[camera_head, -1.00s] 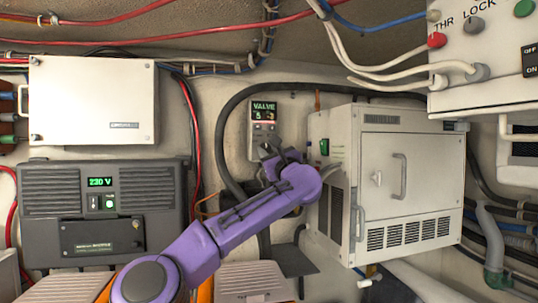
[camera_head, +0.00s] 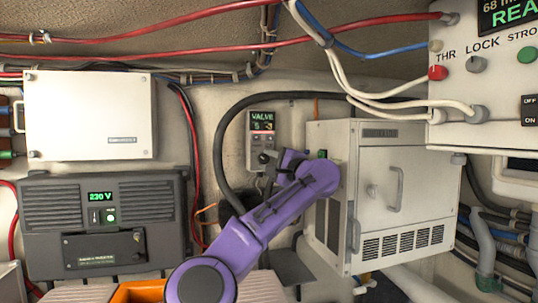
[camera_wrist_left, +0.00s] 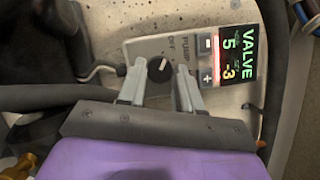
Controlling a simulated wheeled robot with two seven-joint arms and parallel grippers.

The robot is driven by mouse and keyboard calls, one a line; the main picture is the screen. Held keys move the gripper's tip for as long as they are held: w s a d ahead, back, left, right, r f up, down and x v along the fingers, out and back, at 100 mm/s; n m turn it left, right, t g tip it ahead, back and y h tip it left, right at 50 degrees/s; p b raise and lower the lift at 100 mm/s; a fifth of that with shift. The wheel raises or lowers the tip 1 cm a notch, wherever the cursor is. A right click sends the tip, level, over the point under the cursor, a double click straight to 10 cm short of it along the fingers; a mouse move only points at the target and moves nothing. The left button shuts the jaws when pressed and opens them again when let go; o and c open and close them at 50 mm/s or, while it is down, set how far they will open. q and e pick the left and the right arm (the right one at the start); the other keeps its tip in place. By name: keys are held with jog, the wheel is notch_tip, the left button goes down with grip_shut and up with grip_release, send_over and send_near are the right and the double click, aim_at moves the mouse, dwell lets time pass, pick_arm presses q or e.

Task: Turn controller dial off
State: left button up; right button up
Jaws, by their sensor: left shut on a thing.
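The controller (camera_head: 262,127) is a light grey panel on the back wall with a lit VALVE display. In the left wrist view the controller (camera_wrist_left: 147,48) lies sideways. Its display (camera_wrist_left: 233,57) reads VALVE with 5 and -3, beside minus and plus buttons. The black dial (camera_wrist_left: 160,69) has a pale pointer mark and sits near the words PUMP and OFF. My left gripper (camera_wrist_left: 160,84) is shut on the dial, one finger on each side of it. In the head view my left gripper (camera_head: 268,164) covers the controller's lower part. My right gripper is not in view.
A white cabinet (camera_head: 400,160) with a handle stands close right of my left arm. A dark inverter (camera_head: 103,220) and a white box (camera_head: 90,115) are on the left. A thick black hose (camera_head: 222,140) curves round the controller. Another control box (camera_head: 490,85) hangs upper right.

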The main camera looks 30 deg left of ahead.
pick_arm(q)
jog(key=shift+r+n+g+h+p, duration=0.35)
jog(key=shift+n+p, duration=0.2)
jog(key=shift+n, duration=0.25)
jog(key=o, duration=1)
jog(key=shift+o, duration=0.2)
jog(key=shift+w+f, duration=0.2)
jog(key=shift+w, duration=0.05)
jog(key=shift+d+f, duration=0.15)
jog(key=shift+d, duration=0.05)
jog(key=b+v, duration=0.4)
jog(key=v, duration=0.6)
jog(key=shift+b, duration=0.4)
jog(key=shift+s, duration=0.1)
